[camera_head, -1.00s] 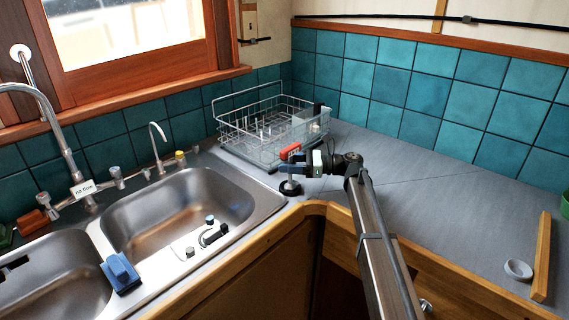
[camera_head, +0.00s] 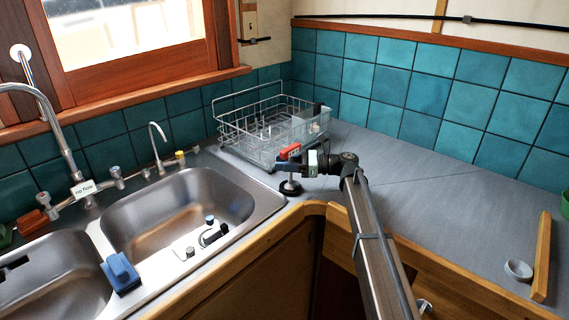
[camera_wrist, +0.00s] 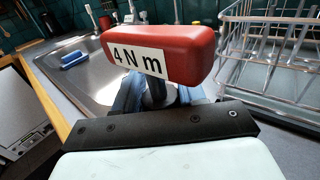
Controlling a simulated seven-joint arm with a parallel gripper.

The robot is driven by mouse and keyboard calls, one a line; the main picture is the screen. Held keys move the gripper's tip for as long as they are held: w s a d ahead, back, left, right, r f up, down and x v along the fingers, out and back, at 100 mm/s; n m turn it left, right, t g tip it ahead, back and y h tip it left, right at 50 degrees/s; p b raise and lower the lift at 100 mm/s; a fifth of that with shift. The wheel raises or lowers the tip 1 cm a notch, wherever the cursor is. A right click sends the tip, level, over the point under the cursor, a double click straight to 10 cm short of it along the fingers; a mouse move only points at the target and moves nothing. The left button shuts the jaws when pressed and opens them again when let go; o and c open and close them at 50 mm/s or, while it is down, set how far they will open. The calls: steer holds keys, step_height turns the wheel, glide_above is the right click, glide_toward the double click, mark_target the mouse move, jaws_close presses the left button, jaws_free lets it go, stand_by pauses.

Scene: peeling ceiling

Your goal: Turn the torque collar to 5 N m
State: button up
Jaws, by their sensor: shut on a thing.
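The torque tool stands upright on its dark round base (camera_head: 290,188) on the counter, with a red bar handle (camera_head: 290,151) on top. In the wrist view the red handle (camera_wrist: 197,45) is large and carries a white label (camera_wrist: 137,58) reading "4 N m". Below it is a dark stem (camera_wrist: 158,93) and a grey round part, which I take for the collar (camera_wrist: 172,98). My gripper (camera_head: 291,164) reaches in from the right, under the handle. Its blue fingertips (camera_wrist: 155,97) are shut around the collar. The handle hides part of the grip, and no scale marks are readable.
A wire dish rack (camera_head: 262,125) stands just behind the tool. The sink (camera_head: 180,213) lies to the left, with a blue block (camera_head: 121,272) on its divider. A small grey cup (camera_head: 518,269) and wooden strip (camera_head: 542,257) are at far right. The right counter is mostly clear.

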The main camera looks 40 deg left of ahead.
steer(key=shift+c, duration=0.5)
steer(key=shift+s+d+n+g+h, duration=0.1)
steer(key=shift+d+n+g+h, duration=0.1)
steer(key=shift+n+g+h, duration=1.35)
steer(key=shift+s+d+n+g+h, duration=0.15)
steer(key=shift+n+g+h, duration=1)
steer(key=shift+h, duration=0.8)
steer(key=o, duration=1)
steer(key=shift+s+d+y, duration=0.1)
steer(key=shift+y, duration=0.2)
